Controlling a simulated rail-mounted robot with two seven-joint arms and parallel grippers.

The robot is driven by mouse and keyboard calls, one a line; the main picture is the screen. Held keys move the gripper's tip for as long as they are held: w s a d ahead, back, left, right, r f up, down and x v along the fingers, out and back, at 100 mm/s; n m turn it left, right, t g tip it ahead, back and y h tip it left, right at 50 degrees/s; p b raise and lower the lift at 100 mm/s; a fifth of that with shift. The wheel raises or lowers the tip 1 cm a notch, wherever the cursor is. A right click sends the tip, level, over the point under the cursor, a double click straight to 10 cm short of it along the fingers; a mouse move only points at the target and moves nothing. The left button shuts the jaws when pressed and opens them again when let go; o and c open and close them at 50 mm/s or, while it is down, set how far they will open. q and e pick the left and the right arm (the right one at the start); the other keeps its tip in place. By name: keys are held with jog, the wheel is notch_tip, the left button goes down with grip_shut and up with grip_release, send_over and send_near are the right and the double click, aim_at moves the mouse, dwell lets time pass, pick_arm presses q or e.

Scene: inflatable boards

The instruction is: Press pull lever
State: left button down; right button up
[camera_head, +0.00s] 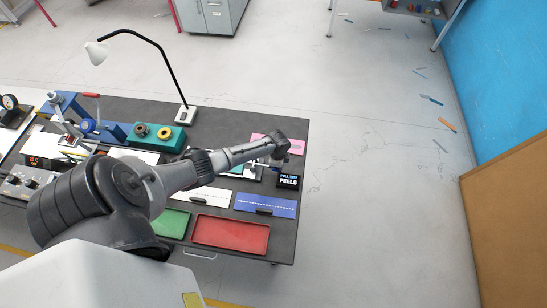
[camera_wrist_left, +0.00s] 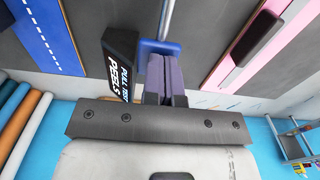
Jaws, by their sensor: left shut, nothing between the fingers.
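My left gripper (camera_wrist_left: 166,85) is shut, and its dark fingertips are close together in the left wrist view. They are at a blue block (camera_wrist_left: 158,46) with a metal rod (camera_wrist_left: 167,18) running up from it, likely part of the pull lever. I cannot tell whether the fingertips touch the block. In the head view my left gripper (camera_head: 279,152) is over the right part of the bench, and it and the arm hide most of the lever. A black "PULL TEST PEELS" box (camera_wrist_left: 120,65) stands beside the block; it also shows in the head view (camera_head: 288,181).
The dark bench (camera_head: 225,112) holds a red tray (camera_head: 231,234), a green tray (camera_head: 172,222), a blue board (camera_head: 266,205), a pink board (camera_head: 270,143) and a teal block (camera_head: 155,137). A lamp (camera_head: 184,115) stands at the back. The floor on the right is open.

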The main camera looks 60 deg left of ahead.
pick_arm(q)
jog(key=shift+s+r+p, duration=0.1)
jog(key=shift+r+p, duration=0.2)
jog(key=shift+p, duration=0.2)
notch_tip(320, 180, up, 4)
jog(key=p, duration=0.3)
jog(key=shift+f+p, duration=0.15)
jog(key=shift+p, duration=0.15)
notch_tip(320, 180, up, 10)
jog(key=shift+f, duration=0.15)
dwell(0.4)
